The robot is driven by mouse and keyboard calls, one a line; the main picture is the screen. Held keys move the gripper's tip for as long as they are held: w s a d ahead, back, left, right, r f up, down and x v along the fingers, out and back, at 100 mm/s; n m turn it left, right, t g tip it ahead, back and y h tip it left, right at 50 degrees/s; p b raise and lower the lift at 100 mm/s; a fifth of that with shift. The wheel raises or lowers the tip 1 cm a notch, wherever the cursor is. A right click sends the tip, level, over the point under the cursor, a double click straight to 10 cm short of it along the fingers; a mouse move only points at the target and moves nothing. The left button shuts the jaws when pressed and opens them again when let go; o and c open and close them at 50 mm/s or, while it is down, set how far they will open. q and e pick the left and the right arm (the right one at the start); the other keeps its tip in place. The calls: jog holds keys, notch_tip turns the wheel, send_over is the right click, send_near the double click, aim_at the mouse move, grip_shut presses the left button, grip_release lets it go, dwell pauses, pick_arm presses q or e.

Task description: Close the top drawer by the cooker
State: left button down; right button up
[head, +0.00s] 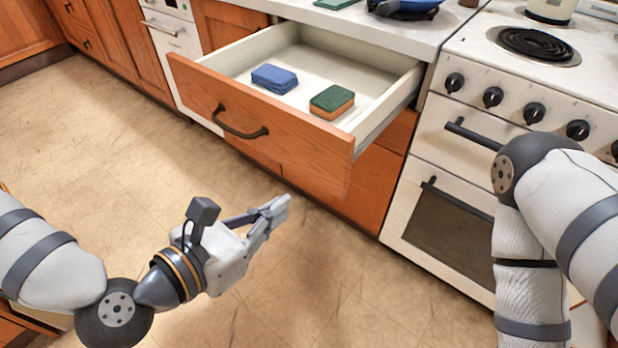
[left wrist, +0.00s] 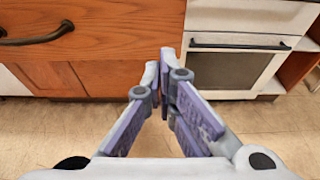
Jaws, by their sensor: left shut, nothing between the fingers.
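The top drawer (head: 310,155) by the cooker is pulled far out and has an orange wooden front with a dark curved handle (head: 240,124). A blue sponge (head: 274,79) and a green and orange sponge (head: 332,101) lie inside it. My left gripper (head: 278,207) is shut and empty, in front of and below the drawer front, apart from it. In the left wrist view its fingertips (left wrist: 166,62) meet near the drawer front's right edge, and the drawer front (left wrist: 110,25) and handle (left wrist: 38,34) fill the upper left. My right gripper is not in view; only my right arm shows.
The white cooker (head: 450,180) with knobs and an oven door stands right of the drawer; it also shows in the left wrist view (left wrist: 230,15). The counter (head: 370,28) above holds a dark blue pan (head: 408,9). The tiled floor at left is clear.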

aim_at(326, 173)
pick_arm(q)
jog(key=x, duration=1)
jog(key=shift+w+d+r, duration=0.1)
jog(key=shift+r, duration=0.25)
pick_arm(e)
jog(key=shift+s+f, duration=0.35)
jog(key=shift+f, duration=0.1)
